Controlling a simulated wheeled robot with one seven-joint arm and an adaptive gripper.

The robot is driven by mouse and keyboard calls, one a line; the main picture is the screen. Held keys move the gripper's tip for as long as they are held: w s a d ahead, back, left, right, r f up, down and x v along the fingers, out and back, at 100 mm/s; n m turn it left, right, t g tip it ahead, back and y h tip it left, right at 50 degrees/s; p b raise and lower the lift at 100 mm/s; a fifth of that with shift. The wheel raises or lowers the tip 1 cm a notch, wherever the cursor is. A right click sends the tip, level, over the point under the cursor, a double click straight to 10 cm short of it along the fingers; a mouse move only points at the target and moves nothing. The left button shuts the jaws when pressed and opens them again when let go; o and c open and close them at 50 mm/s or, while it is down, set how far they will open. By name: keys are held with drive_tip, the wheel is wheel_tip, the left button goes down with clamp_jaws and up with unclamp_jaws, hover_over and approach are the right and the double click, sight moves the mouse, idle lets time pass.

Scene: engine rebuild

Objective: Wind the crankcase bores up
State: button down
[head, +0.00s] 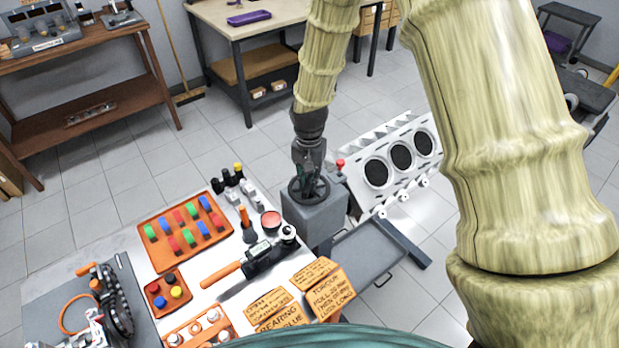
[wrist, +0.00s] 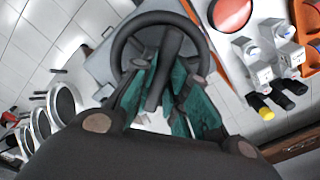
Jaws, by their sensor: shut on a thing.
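The white crankcase (head: 362,187) sits tilted on its stand right of centre in the head view, with a row of dark round bores facing up and toward me. In the wrist view its bores (wrist: 62,103) show at the left. A dark handwheel (head: 293,193) lies on top of a grey gearbox (head: 312,215) beside the crankcase. In the wrist view the wheel's rim (wrist: 160,18) and spoke fill the top middle. My gripper (head: 309,177) points down into the wheel, its teal-padded fingers (wrist: 163,88) shut on it. The exact contact is partly hidden.
The workbench (head: 205,285) at front left holds an orange tray (head: 157,257) of coloured parts, an orange-handled tool (head: 222,276) and cardboard signs (head: 325,290). A red knob (head: 340,163) stands near the wheel. A grey tray (head: 370,262) lies below the crankcase. Open floor lies behind.

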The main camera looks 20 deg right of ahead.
drive_tip(key=n, duration=0.7)
drive_tip(key=shift+s+f, duration=0.15)
drive_tip(key=n, duration=0.4)
drive_tip(key=shift+p, duration=0.35)
drive_tip(key=n, duration=0.3)
drive_tip(key=shift+n, duration=0.4)
drive_tip(key=n+p, duration=0.1)
drive_tip(key=n, duration=0.2)
drive_tip(key=shift+n, duration=0.3)
drive_tip(key=n+p, duration=0.1)
drive_tip(key=n, duration=0.2)
drive_tip(key=shift+n, duration=0.3)
drive_tip(key=n+p, duration=0.2)
drive_tip(key=n, duration=0.4)
drive_tip(key=shift+n, duration=0.4)
